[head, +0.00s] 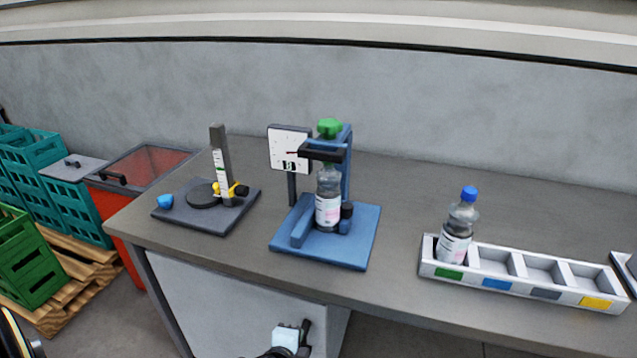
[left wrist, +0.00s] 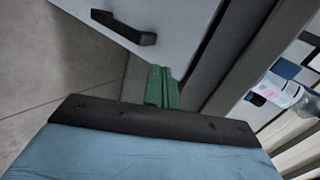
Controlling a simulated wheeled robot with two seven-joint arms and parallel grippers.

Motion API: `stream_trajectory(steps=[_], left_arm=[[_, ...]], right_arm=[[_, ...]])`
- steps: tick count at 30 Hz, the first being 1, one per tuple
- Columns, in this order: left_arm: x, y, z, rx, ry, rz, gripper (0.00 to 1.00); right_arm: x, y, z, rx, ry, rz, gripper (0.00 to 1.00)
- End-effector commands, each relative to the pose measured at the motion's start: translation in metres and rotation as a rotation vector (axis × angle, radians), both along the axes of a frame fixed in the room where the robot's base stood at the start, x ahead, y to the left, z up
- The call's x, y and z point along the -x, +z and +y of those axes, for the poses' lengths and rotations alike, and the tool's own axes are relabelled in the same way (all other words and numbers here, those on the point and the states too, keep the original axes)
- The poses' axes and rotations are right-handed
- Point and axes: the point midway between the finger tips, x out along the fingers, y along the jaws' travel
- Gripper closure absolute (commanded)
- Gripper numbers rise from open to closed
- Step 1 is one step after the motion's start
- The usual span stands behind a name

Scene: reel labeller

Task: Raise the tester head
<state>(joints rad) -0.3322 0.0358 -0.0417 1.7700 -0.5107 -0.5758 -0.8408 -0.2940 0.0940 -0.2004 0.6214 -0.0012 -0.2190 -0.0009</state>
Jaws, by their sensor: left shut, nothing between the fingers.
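The blue tester (head: 345,250) stands mid-table, with a blue column and a green knob (head: 330,128) at the top. Its dark tester head (head: 322,152) sits at the top of an upright bottle (head: 328,205) and hides part of it; I cannot tell whether they touch. A white dial gauge (head: 290,148) stands at the tester's left. What looks like part of my left arm shows low in front of the table in the head view. My left gripper (left wrist: 163,88) shows green fingers, shut and empty, near the cabinet. My right gripper is not in view.
A white rack (head: 500,282) at right holds a blue-capped bottle (head: 458,228) in its green-marked slot. A dark stand (head: 235,212) with a post stands left. Crates and a red bin (head: 135,165) are beyond the left edge. A cabinet handle (left wrist: 125,27) is near my left gripper.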

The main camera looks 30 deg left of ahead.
Motion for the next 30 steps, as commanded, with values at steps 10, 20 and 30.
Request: stream_trajectory(steps=[10,20,30], left_arm=[[-0.066,0.201,0.037,-1.129,-0.261,-0.249,1.00],[-0.080,0.257,0.026,-1.751,-0.349,-0.202,1.00],[-0.080,0.258,0.026,-1.772,-0.353,-0.198,1.00]], right_arm=[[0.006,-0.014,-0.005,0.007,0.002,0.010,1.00],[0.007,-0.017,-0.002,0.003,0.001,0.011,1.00],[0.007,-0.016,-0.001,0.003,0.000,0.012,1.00]])
